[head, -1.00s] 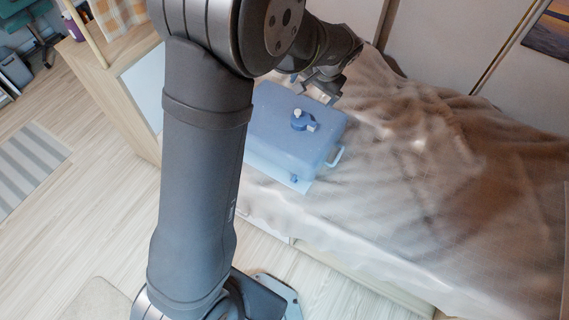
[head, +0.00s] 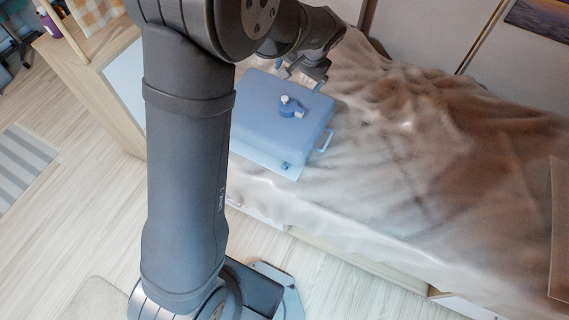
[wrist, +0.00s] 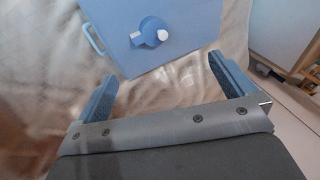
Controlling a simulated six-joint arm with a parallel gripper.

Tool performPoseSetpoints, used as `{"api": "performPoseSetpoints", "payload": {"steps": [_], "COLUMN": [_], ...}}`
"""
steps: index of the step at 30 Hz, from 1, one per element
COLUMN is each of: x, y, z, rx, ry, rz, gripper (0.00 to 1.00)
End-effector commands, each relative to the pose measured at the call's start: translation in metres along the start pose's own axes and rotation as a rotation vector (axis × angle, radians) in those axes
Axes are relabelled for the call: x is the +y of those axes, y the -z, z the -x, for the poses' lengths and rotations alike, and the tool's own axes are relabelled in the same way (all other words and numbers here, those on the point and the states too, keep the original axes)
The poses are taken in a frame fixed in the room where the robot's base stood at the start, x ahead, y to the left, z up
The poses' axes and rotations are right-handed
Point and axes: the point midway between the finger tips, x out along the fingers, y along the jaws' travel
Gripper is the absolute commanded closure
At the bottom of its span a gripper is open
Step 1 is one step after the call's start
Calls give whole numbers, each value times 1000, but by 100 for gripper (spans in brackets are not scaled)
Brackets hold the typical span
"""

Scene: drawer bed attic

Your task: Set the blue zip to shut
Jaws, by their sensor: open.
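A light-blue case (head: 262,120) lies on the blanket-covered bed. On its lid is a round blue piece (head: 291,107) with white parts, which also shows in the wrist view (wrist: 152,31). A small darker blue piece (head: 285,165) sits low on the case's near side. I cannot tell which of these is the blue zip. My gripper (head: 301,77) is at the far side of the case, open and empty. In the wrist view, its two blue fingers (wrist: 160,76) are spread apart near the case edge, with the round piece beyond them.
The case has a pale side handle (head: 324,142). The rumpled brown blanket (head: 430,150) covers the bed to the right. A wooden cabinet (head: 85,85) stands to the left. My own arm hides part of the case's left side. The wooden floor in front is mostly clear.

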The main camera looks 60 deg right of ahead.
Motion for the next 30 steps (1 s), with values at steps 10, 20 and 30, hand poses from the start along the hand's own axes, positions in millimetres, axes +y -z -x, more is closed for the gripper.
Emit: {"api": "performPoseSetpoints", "payload": {"steps": [10,20,30], "x": [5,48,64], "y": [-13,-112,-131], "z": [-14,-91,-120], "rx": [-29,-176,-192], "ry": [-35,-311,-355], "rz": [-6,-9,-2], "gripper": [29,67,67]}}
